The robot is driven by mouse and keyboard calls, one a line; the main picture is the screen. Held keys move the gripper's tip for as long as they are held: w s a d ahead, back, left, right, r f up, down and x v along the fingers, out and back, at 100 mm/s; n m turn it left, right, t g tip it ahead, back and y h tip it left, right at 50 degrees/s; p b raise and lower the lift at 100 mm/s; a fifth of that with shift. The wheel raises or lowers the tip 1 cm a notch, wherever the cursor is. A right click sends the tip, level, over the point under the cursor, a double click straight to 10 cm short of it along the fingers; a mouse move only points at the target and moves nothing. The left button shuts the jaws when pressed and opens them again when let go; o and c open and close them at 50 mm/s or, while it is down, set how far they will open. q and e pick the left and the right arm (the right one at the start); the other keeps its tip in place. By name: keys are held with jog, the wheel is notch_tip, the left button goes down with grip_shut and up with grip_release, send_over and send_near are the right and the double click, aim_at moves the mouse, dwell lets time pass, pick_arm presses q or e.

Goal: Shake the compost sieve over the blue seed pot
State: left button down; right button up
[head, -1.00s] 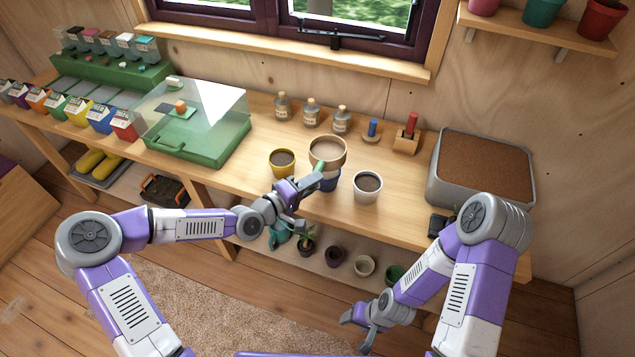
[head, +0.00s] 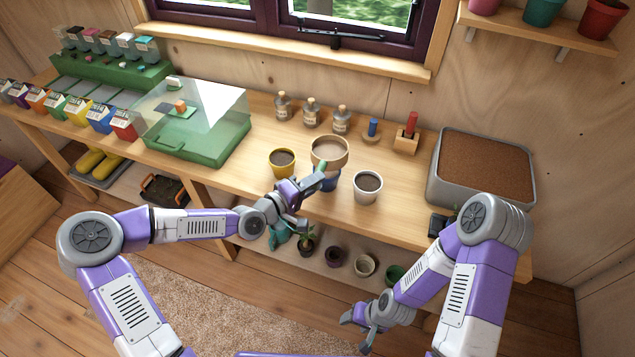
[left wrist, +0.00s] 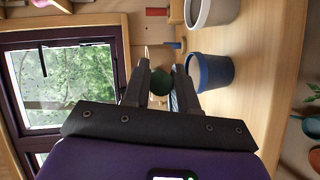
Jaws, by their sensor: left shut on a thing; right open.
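The compost sieve (head: 330,151), a round wooden-rimmed sieve with pale mesh, is held above the blue seed pot (head: 328,184). It partly covers the pot in the head view, hiding the pot's opening. My left gripper (head: 318,177) is shut on the sieve's green handle. In the left wrist view the round green handle end (left wrist: 160,80) sits between the fingers, and the blue pot (left wrist: 210,72) stands to their right. My right gripper (head: 357,333) is open and empty, low in front of the bench.
A yellow pot (head: 283,163) stands left of the blue pot and a white pot (head: 367,187) right of it, both close. Corked bottles (head: 311,113) stand behind. A green propagator (head: 195,135) is at left, a soil tray (head: 487,167) at right.

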pick_arm(q)
jog(key=shift+a, duration=1.15)
jog(key=shift+r, duration=0.2)
dwell(0.3)
notch_tip(320, 180, up, 6)
jog(key=p, duration=0.5)
jog(key=shift+f, duration=0.15)
